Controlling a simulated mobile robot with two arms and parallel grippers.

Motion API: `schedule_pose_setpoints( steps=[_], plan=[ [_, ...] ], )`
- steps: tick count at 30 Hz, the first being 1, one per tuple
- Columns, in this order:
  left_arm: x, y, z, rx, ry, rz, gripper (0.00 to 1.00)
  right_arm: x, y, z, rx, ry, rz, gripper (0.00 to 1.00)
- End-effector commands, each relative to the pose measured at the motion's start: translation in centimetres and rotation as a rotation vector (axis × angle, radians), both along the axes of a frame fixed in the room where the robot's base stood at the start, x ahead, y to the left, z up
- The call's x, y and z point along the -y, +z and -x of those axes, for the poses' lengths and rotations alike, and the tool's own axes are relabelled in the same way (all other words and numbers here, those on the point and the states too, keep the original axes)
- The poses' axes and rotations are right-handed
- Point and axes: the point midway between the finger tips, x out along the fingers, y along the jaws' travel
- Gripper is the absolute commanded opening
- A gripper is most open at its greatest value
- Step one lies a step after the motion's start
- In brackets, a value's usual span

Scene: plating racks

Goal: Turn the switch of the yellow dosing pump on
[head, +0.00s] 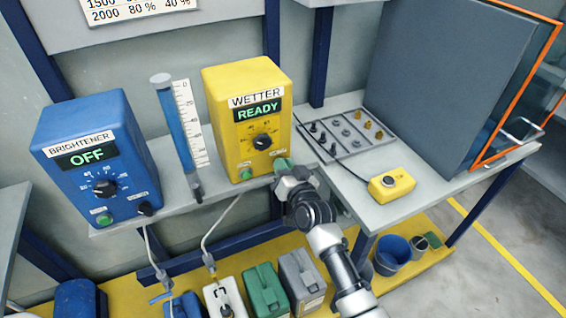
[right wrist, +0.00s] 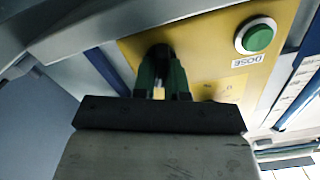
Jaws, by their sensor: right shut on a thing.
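The yellow dosing pump (head: 248,118) stands on the shelf, labelled WETTER, its display (head: 258,111) reading READY. A black dial (head: 262,142) and a green button (head: 246,174) are on its front. My right gripper (head: 284,164) is at the pump's lower right front corner and hides the switch there. In the right wrist view, my green fingers (right wrist: 162,82) are shut on the black switch (right wrist: 160,52). The green DOSE button (right wrist: 258,37) shows beside them on the yellow front. My left gripper is not in view.
A blue pump (head: 92,150) labelled BRIGHTENER, display OFF, stands left, with a blue measuring tube (head: 174,125) between the pumps. Right are a tray of small parts (head: 345,150) and a yellow button box (head: 391,186). Several canisters (head: 264,290) stand below.

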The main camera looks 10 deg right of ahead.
Motion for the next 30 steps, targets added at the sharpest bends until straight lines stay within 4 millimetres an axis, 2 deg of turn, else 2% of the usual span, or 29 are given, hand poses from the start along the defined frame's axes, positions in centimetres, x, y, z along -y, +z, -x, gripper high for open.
schedule_pose_setpoints(
  steps=[12,29,30],
  plan=[
    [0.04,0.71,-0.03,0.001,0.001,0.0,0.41,0.19,0.01,-0.07,-0.052,-0.001,-0.188,0.0],
    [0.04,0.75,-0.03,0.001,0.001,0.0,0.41,0.2,-0.03,-0.08,-0.06,-0.001,-0.219,0.0],
    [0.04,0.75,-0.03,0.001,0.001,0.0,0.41,0.2,-0.03,-0.08,-0.06,-0.001,-0.219,0.16]
  ],
)
